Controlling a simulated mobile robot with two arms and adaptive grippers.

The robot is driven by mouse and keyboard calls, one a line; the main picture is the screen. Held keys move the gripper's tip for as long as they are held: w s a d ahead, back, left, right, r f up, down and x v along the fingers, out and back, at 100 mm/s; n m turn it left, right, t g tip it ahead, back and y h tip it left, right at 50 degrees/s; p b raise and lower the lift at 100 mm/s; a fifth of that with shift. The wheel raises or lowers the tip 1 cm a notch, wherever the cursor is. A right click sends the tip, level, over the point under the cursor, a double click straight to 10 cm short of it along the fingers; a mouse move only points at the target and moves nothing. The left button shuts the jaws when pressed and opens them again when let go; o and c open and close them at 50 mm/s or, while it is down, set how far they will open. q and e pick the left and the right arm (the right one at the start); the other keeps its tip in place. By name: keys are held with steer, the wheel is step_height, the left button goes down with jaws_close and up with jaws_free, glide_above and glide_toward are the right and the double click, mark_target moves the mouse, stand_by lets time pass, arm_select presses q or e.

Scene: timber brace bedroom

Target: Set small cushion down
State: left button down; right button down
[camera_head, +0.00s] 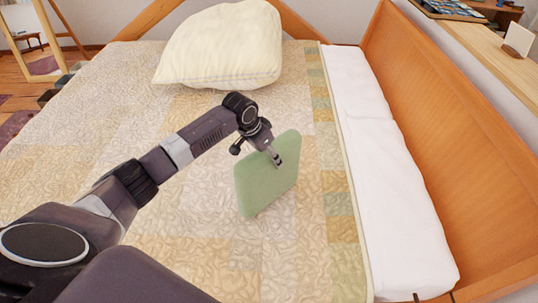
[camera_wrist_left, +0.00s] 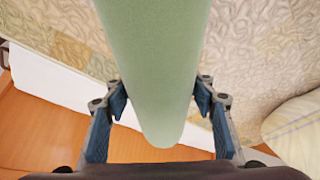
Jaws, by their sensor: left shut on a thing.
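The small green cushion (camera_head: 266,180) stands upright on edge over the patterned quilt (camera_head: 215,255) in the head view. My left gripper (camera_head: 276,158) is shut on its upper edge. In the left wrist view the cushion (camera_wrist_left: 153,70) runs between the two fingers of the left gripper (camera_wrist_left: 160,100), with a finger at each side. I cannot tell whether its lower edge touches the quilt. My right gripper is not in view.
A large cream pillow (camera_head: 222,45) lies at the far end of the bed. White bedding (camera_head: 385,165) and a wooden bed board (camera_head: 455,130) border the right side.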

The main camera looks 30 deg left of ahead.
arm_select(q)
steer(key=shift+r, duration=0.1)
steer(key=c, duration=0.9)
jaws_free()
steer(key=shift+f, duration=0.2)
steer(key=shift+o, duration=0.2)
steer(key=b+v, duration=0.1)
steer(key=v, duration=1.1)
steer(key=shift+r, duration=0.2)
steer(key=shift+s+f, duration=0.1)
